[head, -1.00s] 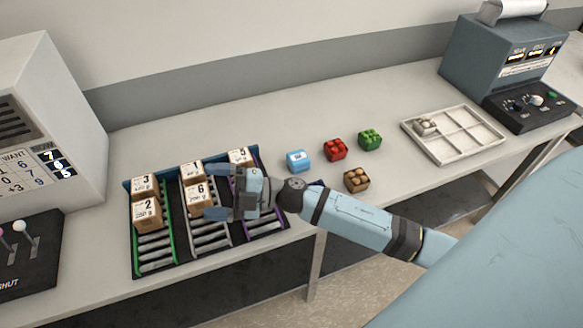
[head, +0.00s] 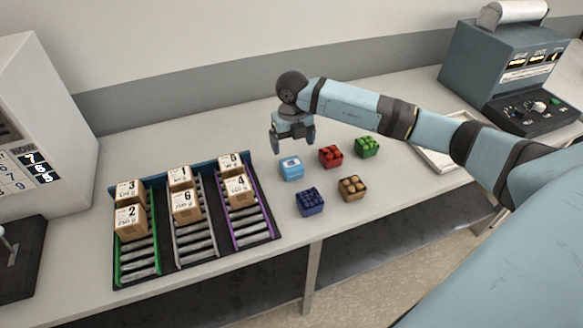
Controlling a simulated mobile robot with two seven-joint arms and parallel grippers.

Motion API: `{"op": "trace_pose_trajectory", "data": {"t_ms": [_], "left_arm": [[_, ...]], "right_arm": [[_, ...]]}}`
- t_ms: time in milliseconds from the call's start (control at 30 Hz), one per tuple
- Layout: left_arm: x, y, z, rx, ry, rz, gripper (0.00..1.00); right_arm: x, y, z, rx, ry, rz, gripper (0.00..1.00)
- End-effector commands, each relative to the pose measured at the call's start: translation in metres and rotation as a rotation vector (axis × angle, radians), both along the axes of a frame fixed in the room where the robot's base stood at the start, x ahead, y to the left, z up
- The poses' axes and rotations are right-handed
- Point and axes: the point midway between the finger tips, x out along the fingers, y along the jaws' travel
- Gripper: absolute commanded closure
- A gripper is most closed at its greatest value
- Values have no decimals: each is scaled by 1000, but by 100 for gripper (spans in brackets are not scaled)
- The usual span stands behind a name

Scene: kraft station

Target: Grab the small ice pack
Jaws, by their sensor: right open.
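The small ice pack appears to be the light blue block with a white label (head: 291,169), standing on the table right of the roller rack. My right gripper (head: 293,140) points down just above and behind it in the head view. Its two fingers are spread and nothing is between them. I cannot tell its exact height over the block. My left gripper is not in view.
Red (head: 330,156), green (head: 367,147), brown (head: 351,188) and dark blue (head: 310,201) blocks stand close by. The roller rack (head: 270,238) holds several numbered cartons at left. A pale tray (head: 436,160) is partly hidden behind my right arm.

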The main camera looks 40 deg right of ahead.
Motion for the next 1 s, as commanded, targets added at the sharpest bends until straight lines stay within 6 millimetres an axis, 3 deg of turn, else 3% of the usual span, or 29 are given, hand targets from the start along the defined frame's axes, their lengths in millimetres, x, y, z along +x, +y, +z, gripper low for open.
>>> {"op": "trace_pose_trajectory", "data": {"t_ms": [133, 467, 700, 967, 1000], "left_arm": [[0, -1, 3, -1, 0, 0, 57], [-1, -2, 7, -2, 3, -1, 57], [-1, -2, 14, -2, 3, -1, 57], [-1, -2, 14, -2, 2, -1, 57], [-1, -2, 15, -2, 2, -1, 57]], "right_arm": [[0, 1, -25, 2, 3, 1, 8], [-1, 3, -48, 3, 2, 3, 8], [-3, 5, -84, 4, 3, 1, 8], [-2, 4, -90, 3, -1, 3, 8], [-2, 4, -90, 3, -1, 3, 13]]}}
